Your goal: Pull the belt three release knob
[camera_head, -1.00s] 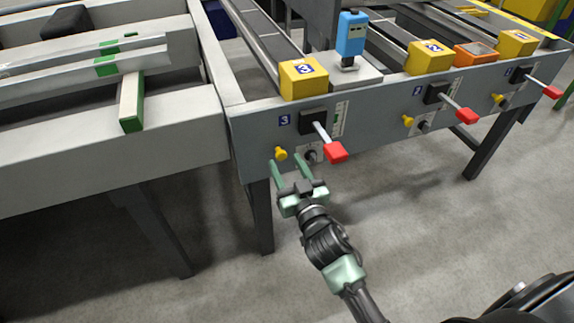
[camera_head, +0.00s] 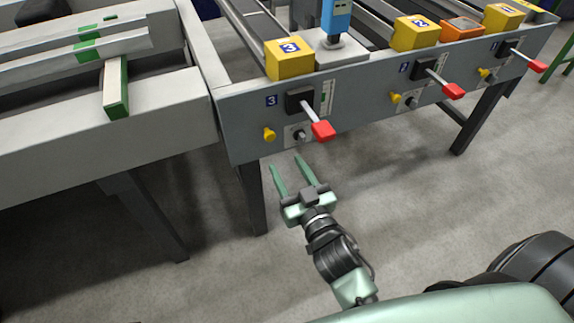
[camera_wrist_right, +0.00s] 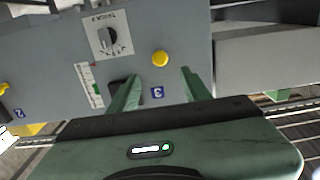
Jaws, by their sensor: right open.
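The belt three release knob (camera_head: 269,134) is a small yellow knob on the grey panel, below the blue number 3 label and left of a black rotary switch (camera_head: 300,135). It also shows in the right wrist view (camera_wrist_right: 160,59), above and between the two fingers, with nothing covering it. My right gripper (camera_head: 285,160) is open and empty, below and a little in front of the knob, apart from it. Its green fingers also show in the right wrist view (camera_wrist_right: 158,80). My left gripper is not in view.
A red-handled lever (camera_head: 322,131) sticks out from the panel just right of the knob. A yellow box marked 3 (camera_head: 289,59) sits above. Similar yellow knobs (camera_head: 395,98) and levers (camera_head: 453,91) are farther right. The floor in front is clear.

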